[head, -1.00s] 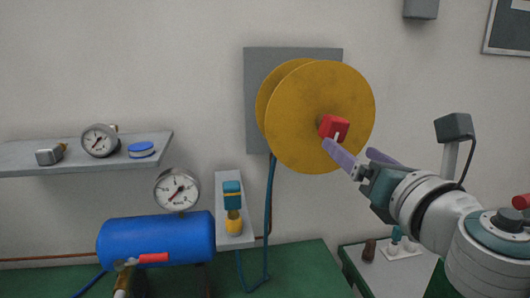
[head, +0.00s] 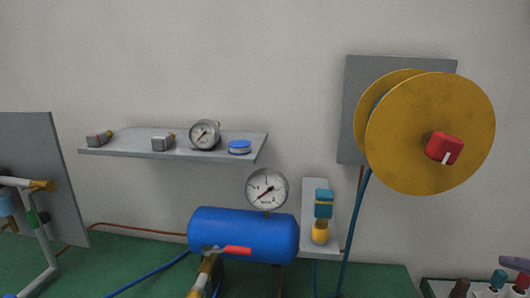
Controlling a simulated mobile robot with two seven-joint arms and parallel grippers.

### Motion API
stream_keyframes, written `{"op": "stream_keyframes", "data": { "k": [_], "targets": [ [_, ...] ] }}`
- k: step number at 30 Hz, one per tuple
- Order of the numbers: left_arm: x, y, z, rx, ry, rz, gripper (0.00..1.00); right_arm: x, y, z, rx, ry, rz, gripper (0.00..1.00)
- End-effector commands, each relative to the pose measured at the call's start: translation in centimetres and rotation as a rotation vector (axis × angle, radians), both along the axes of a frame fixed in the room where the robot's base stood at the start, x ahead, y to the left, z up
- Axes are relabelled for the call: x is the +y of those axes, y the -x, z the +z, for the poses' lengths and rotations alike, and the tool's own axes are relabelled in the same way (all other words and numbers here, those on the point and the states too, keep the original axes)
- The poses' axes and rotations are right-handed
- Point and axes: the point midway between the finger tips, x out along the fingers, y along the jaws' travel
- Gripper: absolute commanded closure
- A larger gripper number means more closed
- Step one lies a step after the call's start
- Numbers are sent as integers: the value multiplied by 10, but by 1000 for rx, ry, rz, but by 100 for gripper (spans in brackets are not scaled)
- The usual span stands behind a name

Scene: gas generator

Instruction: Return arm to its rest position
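Only a purple finger of my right gripper (head: 514,263) shows, at the lower right edge of the head view. The rest of that gripper and its arm is outside the picture, so its opening cannot be told. Nothing is seen held by the visible finger. The yellow hose reel (head: 420,140) with its red knob (head: 444,148) is on the wall, up and left of the finger and clear of it. My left gripper is not in view.
A grey shelf (head: 180,151) holds a gauge (head: 204,134), a blue disc (head: 239,146) and small fittings. Below is a blue tank (head: 215,228) with a gauge (head: 267,189). A grey panel (head: 62,165) with pipes stands at left. A tool board (head: 440,290) lies beneath the finger.

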Motion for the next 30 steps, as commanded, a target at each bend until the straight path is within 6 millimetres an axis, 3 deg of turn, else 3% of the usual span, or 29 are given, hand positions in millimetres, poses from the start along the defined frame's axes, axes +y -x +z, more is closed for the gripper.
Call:
{"op": "stream_keyframes", "data": {
  "k": [1,4,7,8,9,18,21,25,30],
  "targets": [
    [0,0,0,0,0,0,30,17,29,-18,44,-245,-144,15],
    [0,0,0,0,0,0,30,56,82,-41,154,-658,-436,15],
    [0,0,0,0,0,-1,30,100,133,-45,290,-980,-716,15],
    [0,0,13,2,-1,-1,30,108,140,-30,312,-1026,-762,15],
    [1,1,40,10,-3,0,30,104,136,-2,302,-1006,-744,15],
    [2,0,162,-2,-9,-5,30,103,135,116,300,-997,-736,15],
    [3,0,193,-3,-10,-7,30,103,135,147,299,-996,-735,15],
    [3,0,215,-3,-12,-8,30,102,134,169,299,-995,-735,15],
    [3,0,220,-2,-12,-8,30,102,134,174,299,-995,-734,15]
  ]
}}
